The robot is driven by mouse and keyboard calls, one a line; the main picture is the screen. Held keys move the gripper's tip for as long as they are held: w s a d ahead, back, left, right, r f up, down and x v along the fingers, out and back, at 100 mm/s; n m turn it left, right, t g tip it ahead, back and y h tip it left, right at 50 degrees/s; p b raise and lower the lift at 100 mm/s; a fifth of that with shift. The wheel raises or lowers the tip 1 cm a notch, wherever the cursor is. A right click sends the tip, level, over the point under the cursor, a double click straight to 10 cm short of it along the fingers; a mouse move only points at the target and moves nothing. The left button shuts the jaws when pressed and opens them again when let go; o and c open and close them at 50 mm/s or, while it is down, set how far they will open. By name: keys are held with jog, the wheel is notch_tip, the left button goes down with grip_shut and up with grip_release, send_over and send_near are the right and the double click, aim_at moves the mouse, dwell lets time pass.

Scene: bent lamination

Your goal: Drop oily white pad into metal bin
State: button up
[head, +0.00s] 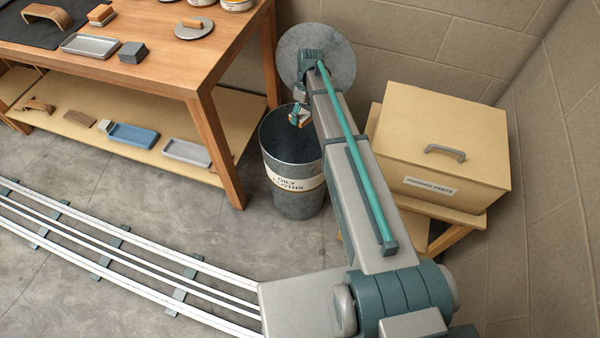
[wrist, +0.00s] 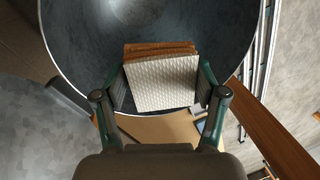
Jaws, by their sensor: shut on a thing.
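My gripper (wrist: 162,86) is shut on a white, quilted-looking pad (wrist: 168,90), one finger at each side. A brown, wood-coloured layer (wrist: 158,48) shows along the pad's far edge in the wrist view. The metal bin (head: 288,192) is a dark grey round bucket with a white label reading "OILY CLOTHS". In the head view my gripper (head: 300,117) is over the bin's open mouth, partly hidden by my arm. In the wrist view the bin's dark interior (wrist: 85,45) lies below the pad. The pad appears apart from the bin's walls.
A round grey lid (head: 342,66) stands upright behind the bin. A wooden workbench (head: 160,70) with trays and blocks is at left. A tan lidded box (head: 440,150) stands close at right. White rails (head: 130,262) cross the floor.

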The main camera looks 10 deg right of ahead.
jog(key=shift+f+b, duration=1.8)
jog(key=shift+f, duration=1.05)
jog(key=o, duration=1.6)
jog(key=shift+o, duration=0.2)
jog(key=shift+r, duration=0.1)
jog(key=r, duration=0.4)
jog(key=w+d+r, duration=0.1)
jog(key=r, duration=0.6)
jog(key=shift+w+d+r, duration=0.25)
jog(key=shift+d+r, duration=0.1)
jog(key=shift+d, duration=0.05)
